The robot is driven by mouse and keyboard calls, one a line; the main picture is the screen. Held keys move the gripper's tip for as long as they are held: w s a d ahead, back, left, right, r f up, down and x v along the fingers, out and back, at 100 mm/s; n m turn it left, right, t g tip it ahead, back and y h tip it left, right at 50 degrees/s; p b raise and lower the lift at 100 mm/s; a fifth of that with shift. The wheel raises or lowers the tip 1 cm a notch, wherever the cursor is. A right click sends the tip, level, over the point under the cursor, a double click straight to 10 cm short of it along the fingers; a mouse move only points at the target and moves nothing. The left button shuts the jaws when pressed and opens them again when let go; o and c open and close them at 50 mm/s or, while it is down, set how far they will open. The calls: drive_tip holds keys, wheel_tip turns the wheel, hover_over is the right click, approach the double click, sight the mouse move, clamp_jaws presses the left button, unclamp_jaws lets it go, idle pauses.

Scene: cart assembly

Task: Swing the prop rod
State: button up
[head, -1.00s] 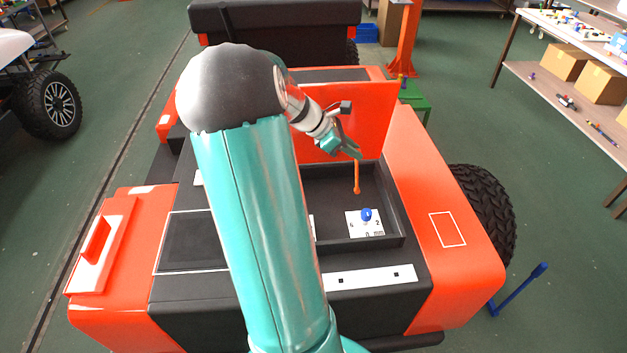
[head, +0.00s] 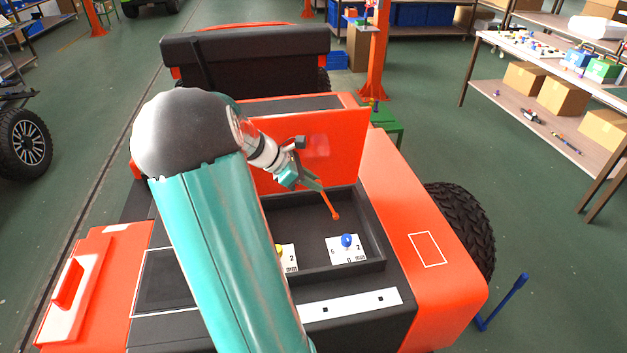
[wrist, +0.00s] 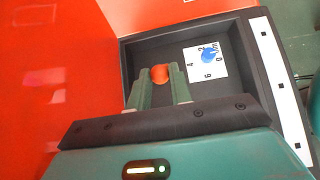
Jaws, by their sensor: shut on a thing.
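The prop rod, a thin orange rod (head: 331,207), shows over the black recessed tray (head: 375,225) of the red and black cart. My gripper (head: 319,187) is shut on its upper part. The rod slants down to the right to a rounded end. In the wrist view, the rod's round orange end (wrist: 160,74) shows between the two green fingers of my gripper (wrist: 160,85). The head view does not show clearly where the rod is attached. An upright red panel (head: 340,145) stands behind my gripper.
A blue knob (head: 347,240) on a white numbered plate sits in the tray, also in the wrist view (wrist: 208,55). A yellow knob (head: 279,249) is partly hidden by my arm. A blue handle (head: 503,302) stands right of the cart. Shelving (head: 530,70) is farther right.

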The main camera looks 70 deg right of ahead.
drive_tip(key=shift+w, duration=0.1)
drive_tip(key=shift+w+a+f, duration=0.5)
drive_tip(key=shift+w+f, duration=0.05)
drive_tip(key=shift+w, duration=0.25)
drive_tip(key=shift+w+a+f, duration=0.5)
drive_tip(key=shift+w+f, duration=0.05)
drive_tip(key=shift+w, duration=0.25)
drive_tip(key=shift+w+a+f, duration=0.4)
drive_tip(key=shift+w+f, duration=0.25)
drive_tip(key=shift+f, duration=0.2)
drive_tip(key=shift+w+a+f, duration=0.4)
drive_tip(key=shift+w+f, duration=0.2)
drive_tip(key=shift+f, duration=0.2)
drive_tip(key=shift+w+f, duration=0.1)
drive_tip(key=shift+f, duration=0.05)
drive_tip(key=shift+w+a+f, duration=0.15)
drive_tip(key=shift+w+f, duration=0.1)
drive_tip(key=shift+f, duration=0.35)
drive_tip(key=shift+w+a+f, duration=0.2)
drive_tip(key=shift+w+f, duration=0.1)
drive_tip(key=shift+f, duration=0.35)
drive_tip(key=shift+w+a+f, duration=0.15)
drive_tip(key=shift+w+f, duration=0.1)
drive_tip(key=shift+f, duration=0.35)
